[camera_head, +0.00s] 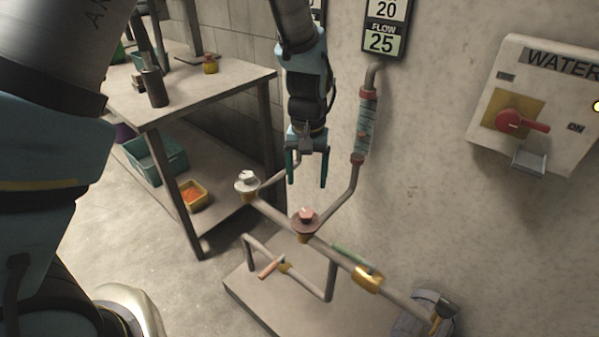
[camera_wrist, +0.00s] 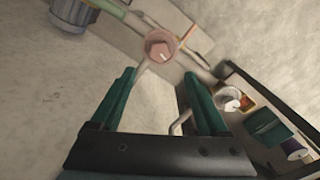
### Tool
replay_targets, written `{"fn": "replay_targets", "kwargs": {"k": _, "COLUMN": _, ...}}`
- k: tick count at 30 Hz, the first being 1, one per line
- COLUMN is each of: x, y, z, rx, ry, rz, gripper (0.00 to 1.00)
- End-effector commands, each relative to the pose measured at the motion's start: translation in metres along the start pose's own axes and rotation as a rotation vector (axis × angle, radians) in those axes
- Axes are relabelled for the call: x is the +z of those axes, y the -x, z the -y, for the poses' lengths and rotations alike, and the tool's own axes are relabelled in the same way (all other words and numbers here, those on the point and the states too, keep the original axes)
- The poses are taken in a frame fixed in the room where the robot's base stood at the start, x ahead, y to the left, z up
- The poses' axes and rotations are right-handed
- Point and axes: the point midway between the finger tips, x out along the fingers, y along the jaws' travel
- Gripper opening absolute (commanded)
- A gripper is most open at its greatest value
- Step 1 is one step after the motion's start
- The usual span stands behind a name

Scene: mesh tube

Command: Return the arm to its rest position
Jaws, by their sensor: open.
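My gripper (camera_head: 307,180) hangs fingers down in front of the wall, above the pipework. Its two teal fingers are apart with nothing between them. In the wrist view my gripper (camera_wrist: 165,95) is also open and empty. A pinkish round valve knob (camera_head: 306,217) sits on the pipe below the fingers, apart from them; it also shows in the wrist view (camera_wrist: 160,47) beyond the fingertips. A white valve knob (camera_head: 247,181) stands on the pipe to the left, also apart from my gripper. My arm comes down from the top of the head view.
A vertical pipe with a mesh tube (camera_head: 365,125) stands right of my gripper, below the flow display (camera_head: 384,40). A water switch box (camera_head: 540,105) with a red handle is on the wall. A table (camera_head: 225,90) with bins below stands left. Open floor (camera_head: 110,245) lies front left.

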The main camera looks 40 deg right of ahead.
Motion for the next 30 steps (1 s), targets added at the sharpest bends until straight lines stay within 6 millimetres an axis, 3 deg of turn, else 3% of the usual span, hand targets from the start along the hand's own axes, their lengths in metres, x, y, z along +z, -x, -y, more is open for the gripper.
{"fn": "replay_targets", "kwargs": {"k": 8, "x": 0.000, "y": 0.001, "z": 0.003, "rx": 0.001, "ry": 0.005, "rz": -0.001, "gripper": 0.78}}
{"fn": "replay_targets", "kwargs": {"k": 11, "x": -0.002, "y": 0.008, "z": 0.024, "rx": 0.004, "ry": 0.036, "rz": -0.007, "gripper": 0.78}}
{"fn": "replay_targets", "kwargs": {"k": 16, "x": 0.007, "y": 0.034, "z": 0.106, "rx": 0.014, "ry": 0.159, "rz": -0.028, "gripper": 0.78}}
{"fn": "replay_targets", "kwargs": {"k": 20, "x": 0.031, "y": 0.056, "z": 0.178, "rx": 0.017, "ry": 0.268, "rz": -0.051, "gripper": 0.78}}
{"fn": "replay_targets", "kwargs": {"k": 24, "x": 0.071, "y": 0.075, "z": 0.243, "rx": 0.012, "ry": 0.385, "rz": -0.077, "gripper": 0.78}}
{"fn": "replay_targets", "kwargs": {"k": 30, "x": 0.142, "y": 0.096, "z": 0.312, "rx": -0.010, "ry": 0.542, "rz": -0.112, "gripper": 0.78}}
